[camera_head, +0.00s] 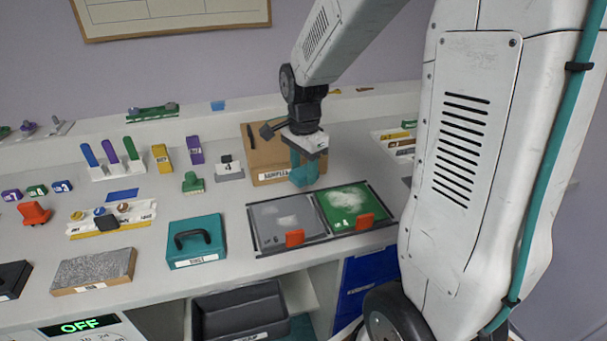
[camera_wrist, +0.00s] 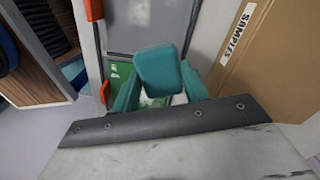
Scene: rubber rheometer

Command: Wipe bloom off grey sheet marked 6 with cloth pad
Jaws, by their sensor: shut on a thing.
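The grey sheet (camera_head: 268,228) lies flat in the left part of a dark-framed tray, with whitish bloom patches on it. My gripper (camera_head: 304,172) is above the back edge of the tray, nearer the green sheet. In the wrist view its teal fingers (camera_wrist: 160,92) are shut on a teal block, which looks like the cloth pad (camera_wrist: 158,68). The pad appears raised; its underside is hidden.
Orange clips (camera_head: 295,238) (camera_head: 365,222) sit at the tray's front edge. A cardboard SAMPLES box (camera_head: 258,160) stands close behind my gripper. A teal case (camera_head: 196,242) is left of the tray.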

